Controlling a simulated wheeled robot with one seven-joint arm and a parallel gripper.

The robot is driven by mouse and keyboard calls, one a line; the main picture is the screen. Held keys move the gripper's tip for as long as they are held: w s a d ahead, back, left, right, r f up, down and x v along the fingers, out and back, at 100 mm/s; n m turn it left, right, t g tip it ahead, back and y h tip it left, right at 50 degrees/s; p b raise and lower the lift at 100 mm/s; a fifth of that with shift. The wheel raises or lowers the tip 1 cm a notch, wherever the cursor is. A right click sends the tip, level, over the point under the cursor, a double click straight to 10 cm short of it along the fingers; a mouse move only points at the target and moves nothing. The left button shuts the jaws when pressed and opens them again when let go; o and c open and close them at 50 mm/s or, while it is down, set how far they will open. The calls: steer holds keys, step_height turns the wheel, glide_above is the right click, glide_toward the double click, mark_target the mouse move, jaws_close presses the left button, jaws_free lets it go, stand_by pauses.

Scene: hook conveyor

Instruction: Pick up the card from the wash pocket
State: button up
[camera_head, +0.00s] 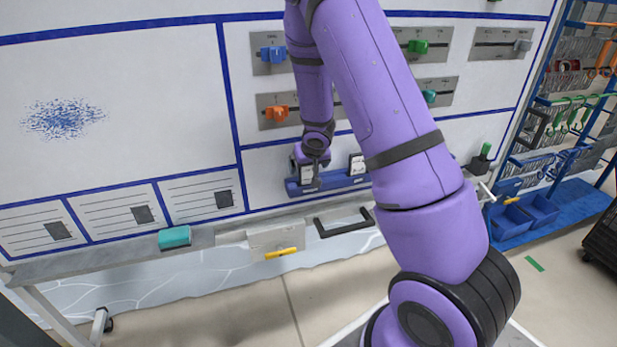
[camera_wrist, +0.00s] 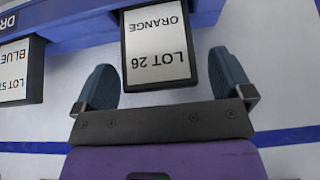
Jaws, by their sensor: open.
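A dark-framed card reading "LOT 26 ORANGE" (camera_wrist: 157,45), upside down in the wrist view, stands in a pocket of the blue rail (camera_wrist: 75,38). My gripper (camera_wrist: 162,68) is open, with one blue-grey finger on each side of this card and a visible gap on both sides. In the head view my gripper (camera_head: 312,165) is at the left card on the blue rail (camera_head: 340,184). This pocket's label is not readable. A second card, "LOT 57 BLUE" (camera_wrist: 14,72), sits beside it, near a partly seen label starting "DR".
The second card (camera_head: 357,162) is right of my gripper in the head view. Sliders, including an orange one (camera_head: 277,113), are on the board above. A ledge with a black handle (camera_head: 343,223) and a teal block (camera_head: 174,237) runs below.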

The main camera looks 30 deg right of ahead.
steer(key=shift+w+d+f, duration=0.1)
steer(key=shift+w+f, duration=0.25)
steer(key=shift+f, duration=0.2)
steer(key=c, duration=1)
steer(key=shift+r, duration=0.15)
